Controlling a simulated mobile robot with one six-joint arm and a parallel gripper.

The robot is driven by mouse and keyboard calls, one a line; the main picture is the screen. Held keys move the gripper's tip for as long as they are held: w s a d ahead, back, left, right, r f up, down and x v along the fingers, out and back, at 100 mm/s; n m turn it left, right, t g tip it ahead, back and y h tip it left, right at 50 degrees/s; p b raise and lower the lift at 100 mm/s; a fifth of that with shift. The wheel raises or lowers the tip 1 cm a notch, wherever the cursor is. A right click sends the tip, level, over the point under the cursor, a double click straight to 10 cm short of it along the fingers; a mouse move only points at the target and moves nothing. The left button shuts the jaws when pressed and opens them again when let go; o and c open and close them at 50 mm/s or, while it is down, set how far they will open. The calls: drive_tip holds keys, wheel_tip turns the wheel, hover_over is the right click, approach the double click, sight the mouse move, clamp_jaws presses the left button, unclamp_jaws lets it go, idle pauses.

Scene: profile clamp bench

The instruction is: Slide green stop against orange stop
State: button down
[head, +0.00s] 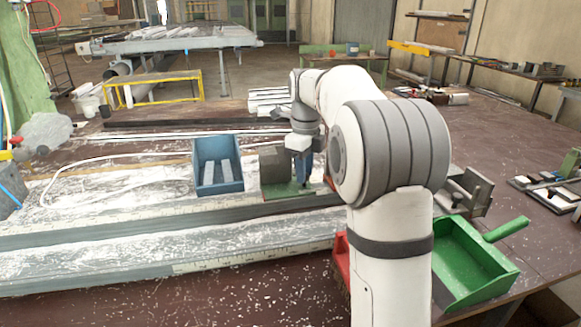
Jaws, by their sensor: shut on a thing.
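The green stop (279,191) shows as a low green plate with a grey-brown block on it, at the far side of the long grey profile rail. My gripper (304,183) points down at its right side and is shut on it, though the contact is small and partly hidden. I cannot make out the orange stop; my arm covers the bench to the right of the gripper.
A blue bin (217,187) stands just left of the green stop. Long grey rails (120,235) with white shavings run across the bench. A green dustpan (470,262) and a grey metal clamp (468,192) lie on the right. A red object (341,262) is mostly behind my arm.

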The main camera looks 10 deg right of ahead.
drive_tip(key=c, duration=1.2)
unclamp_jaws()
drive_tip(key=shift+r, duration=0.1)
wheel_tip(320, 180, up, 8)
drive_tip(key=shift+f+p, duration=0.2)
drive_tip(key=shift+p, duration=0.6)
drive_tip(key=shift+c, duration=0.6)
